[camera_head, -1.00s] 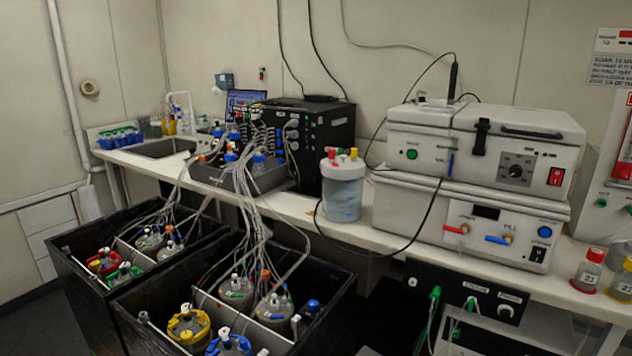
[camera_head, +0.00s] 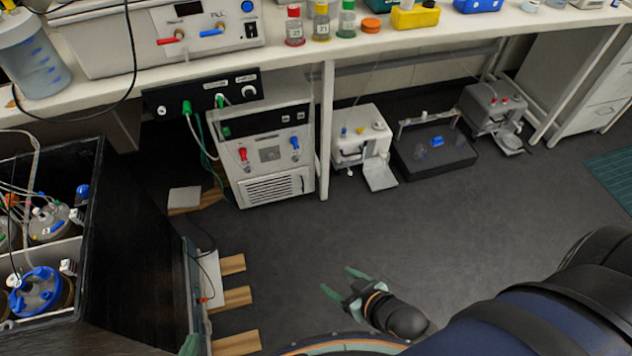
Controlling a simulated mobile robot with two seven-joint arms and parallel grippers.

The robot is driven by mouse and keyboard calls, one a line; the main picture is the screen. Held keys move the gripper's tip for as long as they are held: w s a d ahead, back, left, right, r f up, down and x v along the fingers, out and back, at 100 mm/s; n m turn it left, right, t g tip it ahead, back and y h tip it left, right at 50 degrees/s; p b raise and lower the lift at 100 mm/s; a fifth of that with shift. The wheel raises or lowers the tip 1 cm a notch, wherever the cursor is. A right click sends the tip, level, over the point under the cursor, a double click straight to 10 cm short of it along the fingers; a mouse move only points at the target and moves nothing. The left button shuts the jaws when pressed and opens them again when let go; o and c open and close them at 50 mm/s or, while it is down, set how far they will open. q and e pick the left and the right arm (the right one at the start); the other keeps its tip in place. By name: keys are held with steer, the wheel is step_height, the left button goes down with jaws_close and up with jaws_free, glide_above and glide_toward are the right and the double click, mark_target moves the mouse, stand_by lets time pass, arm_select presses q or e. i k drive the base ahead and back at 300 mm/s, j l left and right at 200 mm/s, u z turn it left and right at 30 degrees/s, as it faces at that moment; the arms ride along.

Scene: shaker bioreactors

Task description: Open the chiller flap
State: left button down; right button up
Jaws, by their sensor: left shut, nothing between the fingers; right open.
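The chiller appears to be the white unit (camera_head: 317,155) on the floor under the bench, with a red and a blue tap on its front. The louvred panel (camera_head: 272,187) low on its front lies flush; I cannot tell for sure that this is the flap. My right gripper (camera_head: 350,287), with green fingers, is open and empty over the floor, in front of the chiller and apart from it. A small green piece at the bottom edge looks like the shut fingertips of my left gripper (camera_head: 190,345); the rest of it is hidden or cut off.
The bench (camera_head: 300,60) overhangs the chiller, with a leg (camera_head: 326,130) right beside it. White devices (camera_head: 362,135) and a dark tray (camera_head: 435,155) stand to the right. A black bin (camera_head: 120,220) stands at the left. Wooden slats (camera_head: 232,297) lie near it. The middle floor is clear.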

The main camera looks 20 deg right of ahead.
mark_target(266, 188)
steer(key=z, duration=0.4)
steer(key=u, duration=0.45)
steer(key=i+l+u, duration=0.65)
steer(key=k+l, duration=0.1)
